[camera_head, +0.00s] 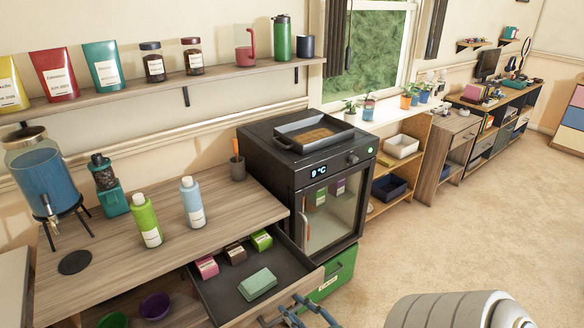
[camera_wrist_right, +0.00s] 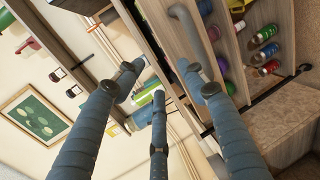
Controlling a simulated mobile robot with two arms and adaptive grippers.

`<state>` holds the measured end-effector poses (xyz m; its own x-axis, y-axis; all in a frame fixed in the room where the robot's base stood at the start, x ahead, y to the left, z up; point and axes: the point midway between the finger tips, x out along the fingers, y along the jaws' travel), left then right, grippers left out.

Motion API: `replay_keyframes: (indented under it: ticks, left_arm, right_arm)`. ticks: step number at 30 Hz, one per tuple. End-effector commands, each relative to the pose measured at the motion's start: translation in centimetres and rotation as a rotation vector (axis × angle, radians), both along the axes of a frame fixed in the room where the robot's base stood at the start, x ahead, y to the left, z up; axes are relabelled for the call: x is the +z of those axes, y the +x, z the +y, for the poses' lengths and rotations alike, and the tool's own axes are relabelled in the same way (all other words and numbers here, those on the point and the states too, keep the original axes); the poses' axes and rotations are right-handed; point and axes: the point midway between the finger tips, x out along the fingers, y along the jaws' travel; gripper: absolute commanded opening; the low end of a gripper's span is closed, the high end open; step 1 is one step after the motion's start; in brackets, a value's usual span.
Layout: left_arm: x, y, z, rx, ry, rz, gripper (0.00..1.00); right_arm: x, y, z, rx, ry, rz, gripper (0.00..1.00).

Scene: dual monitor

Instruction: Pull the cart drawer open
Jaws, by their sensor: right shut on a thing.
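The cart drawer (camera_head: 222,303) stands pulled out from under the wooden counter (camera_head: 115,223). Inside it lie a pink box (camera_head: 206,267), a brown box (camera_head: 235,254), a green box (camera_head: 261,240) and a pale green block (camera_head: 258,284). My right gripper (camera_head: 300,308) is at the drawer's front, at the bottom edge of the head view, shut on the drawer handle. In the right wrist view its blue fingers (camera_wrist_right: 160,95) reach toward the wooden drawer front and a grey curved handle (camera_wrist_right: 183,18). The exact finger contact is hard to see. My left gripper is out of view.
Bottles (camera_head: 146,221) and a drink dispenser (camera_head: 42,175) stand on the counter. Beige floor at right is open.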

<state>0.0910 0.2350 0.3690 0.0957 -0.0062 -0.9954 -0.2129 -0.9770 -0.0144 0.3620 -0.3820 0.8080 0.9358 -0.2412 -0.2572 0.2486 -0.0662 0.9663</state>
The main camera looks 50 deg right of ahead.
Motion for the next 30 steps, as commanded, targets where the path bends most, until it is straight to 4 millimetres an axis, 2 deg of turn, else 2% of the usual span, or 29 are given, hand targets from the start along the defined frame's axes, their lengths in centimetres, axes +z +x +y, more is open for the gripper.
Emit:
replay_keyframes:
  ticks: [30]
  left_arm:
    - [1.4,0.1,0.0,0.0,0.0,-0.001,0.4]
  right_arm:
    - [0.6,-7.3,1.8,-0.005,0.007,0.016,0.36]
